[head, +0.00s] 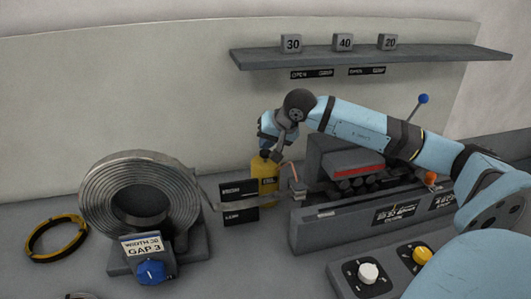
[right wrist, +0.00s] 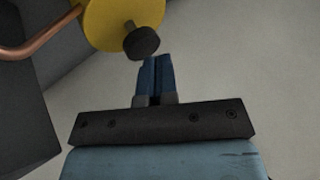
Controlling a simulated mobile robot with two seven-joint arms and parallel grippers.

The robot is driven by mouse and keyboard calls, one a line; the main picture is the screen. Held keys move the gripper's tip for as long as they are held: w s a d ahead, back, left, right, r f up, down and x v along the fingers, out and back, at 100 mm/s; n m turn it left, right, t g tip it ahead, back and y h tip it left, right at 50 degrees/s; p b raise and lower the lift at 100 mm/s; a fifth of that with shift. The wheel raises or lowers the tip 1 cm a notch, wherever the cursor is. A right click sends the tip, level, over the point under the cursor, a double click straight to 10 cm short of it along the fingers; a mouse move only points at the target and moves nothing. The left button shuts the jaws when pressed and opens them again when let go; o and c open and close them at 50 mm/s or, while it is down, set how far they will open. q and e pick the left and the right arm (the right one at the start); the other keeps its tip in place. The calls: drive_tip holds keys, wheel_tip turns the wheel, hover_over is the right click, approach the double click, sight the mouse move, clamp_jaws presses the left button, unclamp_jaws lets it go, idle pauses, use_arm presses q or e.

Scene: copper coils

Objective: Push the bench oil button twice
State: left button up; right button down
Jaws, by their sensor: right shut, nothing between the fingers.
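The bench oiler is a yellow can (head: 262,183) with a dark label, standing behind the machine at mid-bench. In the right wrist view its yellow top (right wrist: 105,18) shows, with a black round button (right wrist: 142,42) on a short stem and a copper spout (right wrist: 40,42) leading left. My right gripper (head: 273,150) is above the can in the head view and hides its top. The right wrist view shows its blue fingers (right wrist: 157,60) together and empty, close to the button; I cannot tell whether they touch it. My left gripper is not in view.
A large metal coil (head: 140,180) stands at left with a "GAP 3" sign and blue knob (head: 151,271). A yellow-black ring (head: 56,236) lies farther left. A machine with rollers (head: 365,184) and a blue-ended lever (head: 423,99) stands right. A shelf (head: 370,55) holds numbered blocks.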

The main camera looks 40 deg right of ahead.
drive_tip(key=shift+f, duration=0.3)
drive_tip(key=shift+f+b, duration=0.5)
drive_tip(key=shift+b, duration=0.2)
drive_tip(key=shift+r, duration=0.1)
idle(0.5)
drive_tip(key=shift+r+p, duration=0.45)
drive_tip(key=shift+r, duration=0.8)
drive_tip(key=shift+p, duration=0.3)
drive_tip(key=shift+r+p, duration=1.3)
drive_tip(key=shift+r, duration=1.25)
